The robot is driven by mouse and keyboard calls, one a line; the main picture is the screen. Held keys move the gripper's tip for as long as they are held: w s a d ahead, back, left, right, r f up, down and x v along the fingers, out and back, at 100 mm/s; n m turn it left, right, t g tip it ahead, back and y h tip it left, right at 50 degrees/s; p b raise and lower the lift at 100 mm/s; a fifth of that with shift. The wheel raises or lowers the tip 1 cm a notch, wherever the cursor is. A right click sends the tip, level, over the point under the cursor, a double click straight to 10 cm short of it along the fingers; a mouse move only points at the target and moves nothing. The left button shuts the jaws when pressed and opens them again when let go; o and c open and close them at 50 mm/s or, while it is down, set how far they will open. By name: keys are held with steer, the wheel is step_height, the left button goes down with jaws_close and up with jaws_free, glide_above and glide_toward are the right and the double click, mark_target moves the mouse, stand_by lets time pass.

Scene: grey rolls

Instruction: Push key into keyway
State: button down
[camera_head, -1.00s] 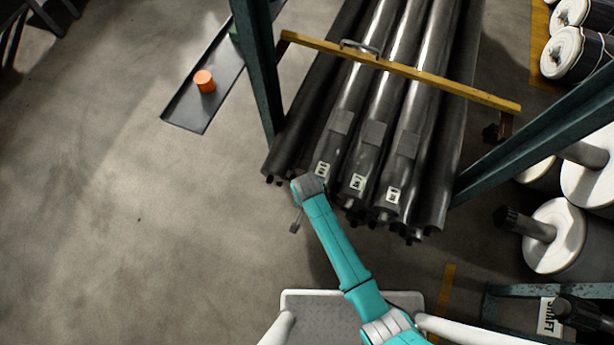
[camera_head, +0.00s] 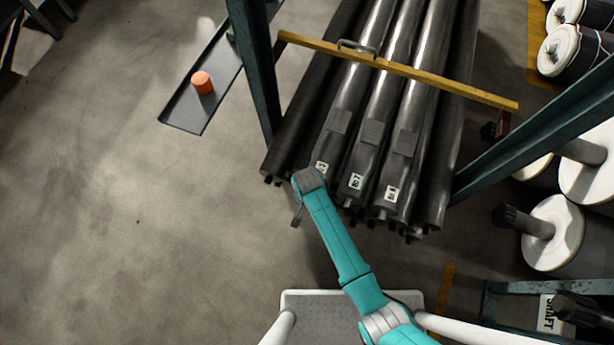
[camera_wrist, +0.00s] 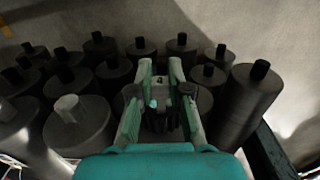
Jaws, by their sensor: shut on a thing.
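My gripper (camera_wrist: 165,92) is at the end of the teal arm, beside the near ends of the dark rolls. In the head view it shows as a small dark shape (camera_head: 297,214) left of the roll ends. In the wrist view its two green fingers are shut on a small dark piece, probably the key (camera_wrist: 168,115); its outline is hard to make out. The keyway cannot be told apart in either view.
Dark rolls (camera_head: 372,130) lie under a yellow bar (camera_head: 400,68) between green posts (camera_head: 257,75). Several stub shafts (camera_wrist: 183,40) crowd the wrist view. An orange cylinder (camera_head: 201,82) sits on a dark strip at left.

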steer(key=shift+w+d, duration=0.25)
steer(key=shift+w, duration=0.4)
steer(key=shift+w+d, duration=0.25)
steer(key=shift+w, duration=0.35)
steer(key=c, duration=1)
jaws_free()
steer(key=shift+c, duration=0.2)
step_height(320, 180, up, 12)
